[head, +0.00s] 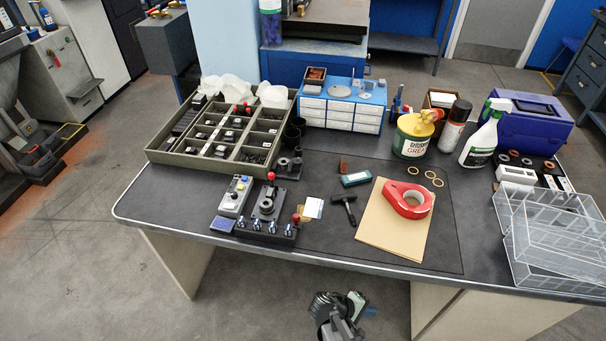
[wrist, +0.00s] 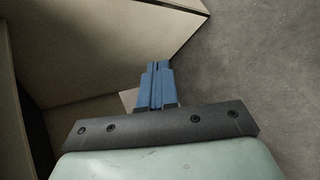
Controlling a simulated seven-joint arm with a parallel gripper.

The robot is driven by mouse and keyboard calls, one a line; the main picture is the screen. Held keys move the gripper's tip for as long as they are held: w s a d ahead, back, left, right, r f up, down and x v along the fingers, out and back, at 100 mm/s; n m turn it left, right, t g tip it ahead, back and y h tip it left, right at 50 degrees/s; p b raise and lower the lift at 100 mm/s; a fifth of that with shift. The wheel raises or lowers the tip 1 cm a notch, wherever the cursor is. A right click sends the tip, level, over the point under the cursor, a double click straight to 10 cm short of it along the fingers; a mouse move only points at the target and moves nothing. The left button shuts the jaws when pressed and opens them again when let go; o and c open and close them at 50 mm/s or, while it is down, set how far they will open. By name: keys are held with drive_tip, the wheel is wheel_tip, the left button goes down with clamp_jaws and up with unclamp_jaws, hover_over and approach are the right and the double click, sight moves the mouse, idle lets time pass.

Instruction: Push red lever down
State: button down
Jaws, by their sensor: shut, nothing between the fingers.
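A red-knobbed lever (head: 271,177) stands upright on a small dark base, left of the middle of the bench. A second red knob (head: 296,218) sticks up at the right end of a dark switch box (head: 265,229) just in front of it. I cannot tell which is the task's lever. My gripper (head: 370,312) is in front of the bench, low and off its front edge, far from both knobs. In the wrist view its blue fingers (wrist: 157,86) are together and empty, with the floor and a bench panel beyond. No lever shows there.
A divided parts tray (head: 160,157) lies behind the levers. A grey control box (head: 235,196) stands left of them. The bench's front edge (head: 350,263) lies between gripper and levers.

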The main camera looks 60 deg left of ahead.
drive_tip(key=s+a+r+n+t+y, duration=0.1)
drive_tip(key=s+a+r+n+y, duration=0.15)
drive_tip(key=s+a, duration=0.45)
drive_tip(key=s+a+r+n+t+y, duration=0.25)
drive_tip(key=s+a+r, duration=0.2)
drive_tip(key=a, duration=0.35)
drive_tip(key=s+a+r+n+y, duration=0.1)
drive_tip(key=s+a+r+y, duration=0.25)
drive_tip(key=s, duration=0.35)
drive_tip(key=s+a+r+n+y, duration=0.2)
drive_tip(key=s+a, duration=0.2)
drive_tip(key=s, duration=0.4)
drive_tip(key=s+a+r+n+y, duration=0.1)
drive_tip(key=s+a+r+y, duration=0.2)
drive_tip(key=s, duration=0.4)
drive_tip(key=s+a+r+m+t+h, duration=0.2)
drive_tip(key=s+a+r+m, duration=0.2)
drive_tip(key=a+r, duration=0.65)
drive_tip(key=w+a+r+m+h, duration=0.1)
drive_tip(key=w+a+r+m, duration=0.1)
drive_tip(key=w, duration=0.1)
drive_tip(key=w+a+r+m+h, duration=0.2)
drive_tip(key=w+r, duration=0.1)
drive_tip(key=w, duration=0.1)
drive_tip(key=w+a+r+m+h, duration=0.2)
drive_tip(key=w+r+m, duration=0.1)
drive_tip(key=w, duration=0.1)
drive_tip(key=shift+w+r+t, duration=0.1)
drive_tip(key=shift+r+t, duration=0.15)
